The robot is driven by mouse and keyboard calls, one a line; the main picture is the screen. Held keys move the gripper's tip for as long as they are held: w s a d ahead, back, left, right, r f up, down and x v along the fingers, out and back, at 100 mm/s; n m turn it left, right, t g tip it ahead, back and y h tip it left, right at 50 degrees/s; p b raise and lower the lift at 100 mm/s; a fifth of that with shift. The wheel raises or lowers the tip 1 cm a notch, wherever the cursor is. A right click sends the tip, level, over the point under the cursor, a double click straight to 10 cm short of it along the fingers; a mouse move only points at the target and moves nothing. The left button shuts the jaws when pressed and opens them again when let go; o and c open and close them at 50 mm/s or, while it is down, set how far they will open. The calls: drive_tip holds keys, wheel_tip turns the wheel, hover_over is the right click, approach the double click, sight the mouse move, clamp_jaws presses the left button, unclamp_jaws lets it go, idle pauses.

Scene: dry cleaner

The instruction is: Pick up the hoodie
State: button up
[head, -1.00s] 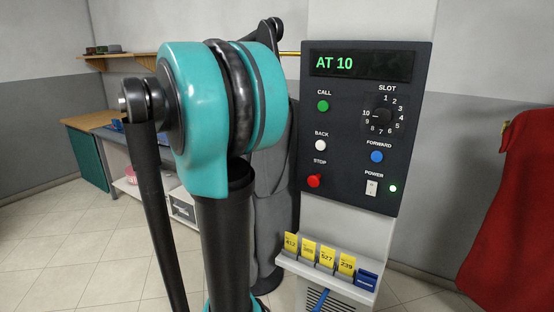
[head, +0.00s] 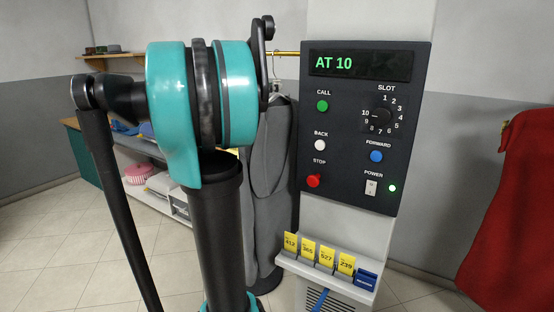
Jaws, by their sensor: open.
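I cannot make out the hoodie for certain. A grey garment (head: 272,190) hangs from a hanger on a brass rail, just left of the control panel, partly hidden behind my arm; I cannot tell whether it is a hoodie. A red cloth item (head: 515,215) hangs at the right edge, cut off by the frame, and its kind is also unclear. My arm's teal joint and black links fill the left middle of the head view. My gripper is out of view.
A dark control panel (head: 362,185) reads "AT 10". Below it, a white ledge (head: 330,272) holds several yellow number tags and a blue item. A workbench with a pink basket (head: 138,173) underneath stands behind my arm. A wall shelf (head: 110,55) is at upper left. Tiled floor at left is clear.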

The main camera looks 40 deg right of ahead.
drive_tip(key=d, duration=0.3)
drive_tip(key=shift+s+d, duration=0.1)
drive_tip(key=shift+s, duration=0.05)
clamp_jaws()
idle(0.4)
